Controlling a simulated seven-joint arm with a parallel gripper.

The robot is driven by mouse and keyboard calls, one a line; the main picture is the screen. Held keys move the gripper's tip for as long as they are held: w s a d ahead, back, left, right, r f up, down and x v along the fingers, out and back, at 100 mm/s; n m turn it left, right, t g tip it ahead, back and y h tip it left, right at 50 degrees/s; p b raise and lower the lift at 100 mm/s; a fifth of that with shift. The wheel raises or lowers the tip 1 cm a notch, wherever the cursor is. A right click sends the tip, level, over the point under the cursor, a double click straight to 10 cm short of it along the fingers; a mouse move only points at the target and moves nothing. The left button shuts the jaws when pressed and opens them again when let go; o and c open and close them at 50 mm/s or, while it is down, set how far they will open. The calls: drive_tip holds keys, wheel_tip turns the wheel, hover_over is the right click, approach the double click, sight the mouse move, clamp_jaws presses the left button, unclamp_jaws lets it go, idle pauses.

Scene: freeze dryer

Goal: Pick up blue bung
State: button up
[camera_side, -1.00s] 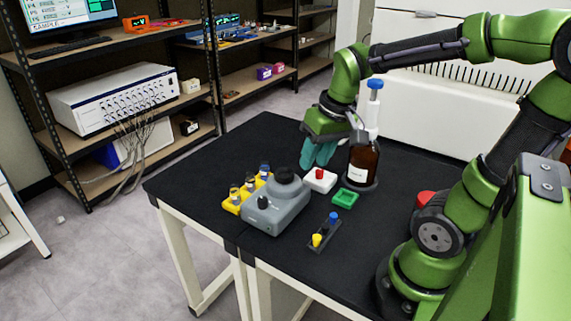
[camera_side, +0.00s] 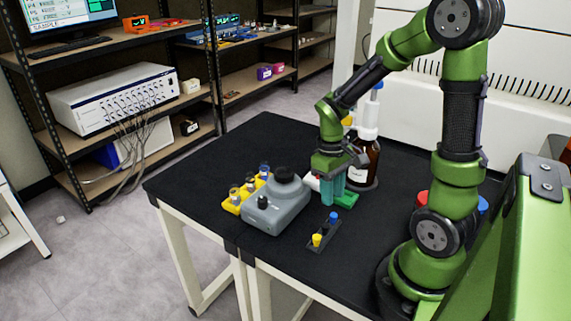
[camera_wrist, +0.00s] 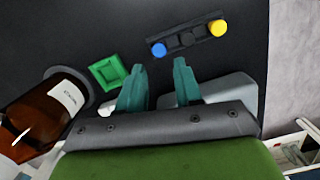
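The blue bung (camera_side: 334,217) sits at the far end of a small dark rack (camera_side: 325,233) on the black table. A yellow bung (camera_side: 317,240) sits at the rack's near end. In the wrist view the blue bung (camera_wrist: 158,49) is at the rack's left end, with an empty-looking place between it and the yellow bung (camera_wrist: 217,27). My gripper (camera_side: 332,200), with teal fingers, is above the table, behind the rack. In the wrist view my gripper (camera_wrist: 159,65) is open, with bare dark table between its fingertips. It is apart from the blue bung.
A green square tray (camera_wrist: 110,71) and a brown bottle (camera_wrist: 40,112) lie left of the fingers in the wrist view. A grey device (camera_side: 275,205) and a yellow vial rack (camera_side: 232,205) stand left of the gripper in the side view. Table right of the dark rack is clear.

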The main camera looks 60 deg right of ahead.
sight(334, 215)
drive_tip(key=shift+s+a+f, duration=0.1)
drive_tip(key=shift+s+f, duration=0.15)
drive_tip(key=shift+f, duration=1.25)
drive_tip(key=shift+s+f, duration=0.2)
drive_tip(key=shift+f, duration=1.3)
drive_tip(key=c, duration=0.6)
